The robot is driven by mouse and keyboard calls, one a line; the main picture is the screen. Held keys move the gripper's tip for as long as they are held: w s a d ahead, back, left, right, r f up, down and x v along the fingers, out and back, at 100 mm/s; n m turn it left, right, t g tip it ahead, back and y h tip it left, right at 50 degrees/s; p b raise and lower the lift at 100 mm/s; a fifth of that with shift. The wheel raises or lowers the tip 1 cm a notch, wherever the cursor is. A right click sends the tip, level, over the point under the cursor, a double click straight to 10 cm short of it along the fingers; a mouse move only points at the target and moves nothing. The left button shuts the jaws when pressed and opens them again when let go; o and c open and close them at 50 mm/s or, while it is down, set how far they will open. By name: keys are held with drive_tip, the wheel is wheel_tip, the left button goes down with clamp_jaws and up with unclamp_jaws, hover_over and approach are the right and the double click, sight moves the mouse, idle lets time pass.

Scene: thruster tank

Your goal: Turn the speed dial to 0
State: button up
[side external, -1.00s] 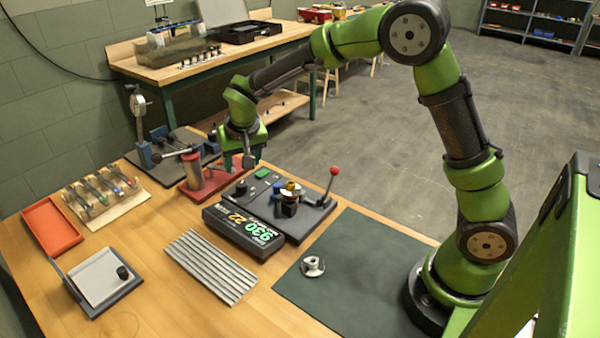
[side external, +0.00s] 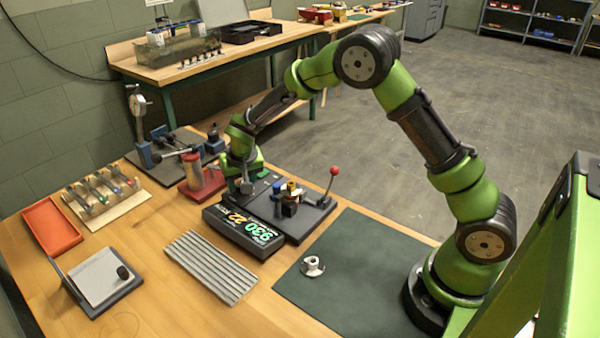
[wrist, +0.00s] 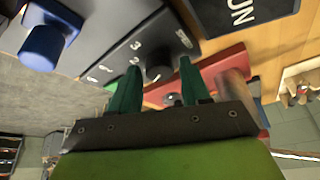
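The speed dial (wrist: 159,73) is a dark round knob on the grey control panel (wrist: 115,40), with white numerals beside it; 3 and 2 are readable. Which numeral it points at is unclear. In the wrist view my gripper (wrist: 157,78) is open, with one green finger on each side of the dial; contact is not clear. In the side view my gripper (side external: 247,190) is down at the back left corner of the control panel (side external: 300,228) and hides the dial.
A blue knob (wrist: 42,42) and a red-balled lever (side external: 334,171) stand on the panel. The display box (side external: 240,232) is in front, and a red stand (side external: 203,186) is close at left. A dark green mat (side external: 345,285) at right is mostly clear.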

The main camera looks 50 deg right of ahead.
drive_tip(key=c, duration=0.7)
drive_tip(key=shift+c, duration=0.2)
drive_tip(key=shift+n, duration=0.5)
drive_tip(key=n+y, duration=0.1)
drive_tip(key=n, duration=0.2)
drive_tip(key=shift+d+n+t+y, duration=0.2)
drive_tip(key=shift+n+t+y, duration=0.1)
drive_tip(key=shift+n+y, duration=0.1)
drive_tip(key=n+y, duration=0.1)
drive_tip(key=n, duration=0.4)
drive_tip(key=shift+y, duration=0.4)
drive_tip(key=shift+s, duration=0.1)
drive_tip(key=o, duration=1)
drive_tip(key=shift+o, duration=0.2)
drive_tip(key=shift+d, duration=0.1)
